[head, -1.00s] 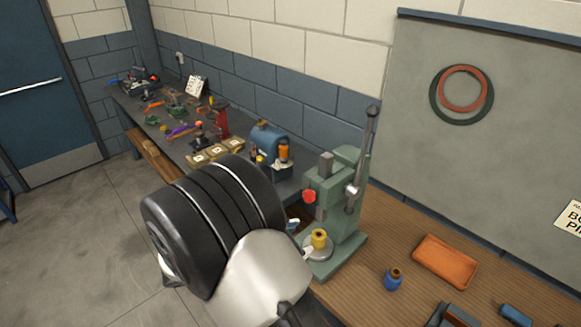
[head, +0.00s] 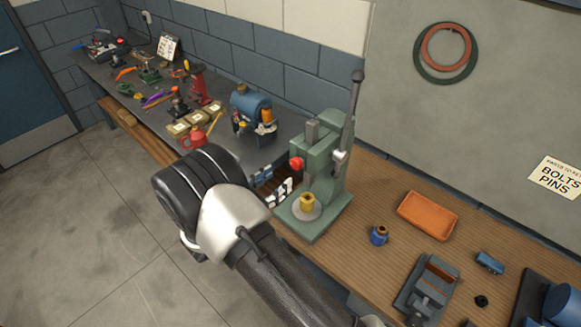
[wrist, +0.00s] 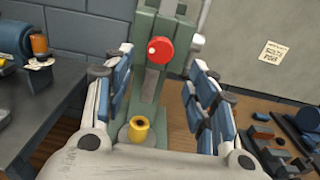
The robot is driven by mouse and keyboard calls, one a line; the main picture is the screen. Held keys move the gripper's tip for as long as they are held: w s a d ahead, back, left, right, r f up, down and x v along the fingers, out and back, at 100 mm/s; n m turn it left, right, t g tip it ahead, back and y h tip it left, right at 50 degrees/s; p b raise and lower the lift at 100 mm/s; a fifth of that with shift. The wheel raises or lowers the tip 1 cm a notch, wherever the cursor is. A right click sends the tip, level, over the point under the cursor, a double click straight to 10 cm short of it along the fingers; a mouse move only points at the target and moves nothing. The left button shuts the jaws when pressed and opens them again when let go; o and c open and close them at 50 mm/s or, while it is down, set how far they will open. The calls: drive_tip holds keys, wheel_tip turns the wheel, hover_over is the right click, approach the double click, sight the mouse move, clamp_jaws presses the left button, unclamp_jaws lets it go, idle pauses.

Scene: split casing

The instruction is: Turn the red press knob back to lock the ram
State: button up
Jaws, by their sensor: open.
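The red press knob (head: 297,163) sits on the left face of the green arbor press (head: 325,190) in the head view. In the wrist view the red knob (wrist: 160,50) faces me near the top middle. The ram (wrist: 151,80) shows as a grey bar just below it. A yellow part (head: 307,202) with a dark hole stands on the press's round plate. My gripper (wrist: 163,85) is open, with its blue-padded fingers spread left and right of the press column in the picture. The knob lies beyond the fingertips, apart from them. In the head view my gripper (head: 280,188) is partly hidden behind my wrist.

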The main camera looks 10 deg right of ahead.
sight(294, 166)
drive_tip(key=x, duration=0.7)
drive_tip(key=shift+a, duration=0.1)
drive_tip(key=shift+c, duration=0.6)
drive_tip(key=c, duration=1)
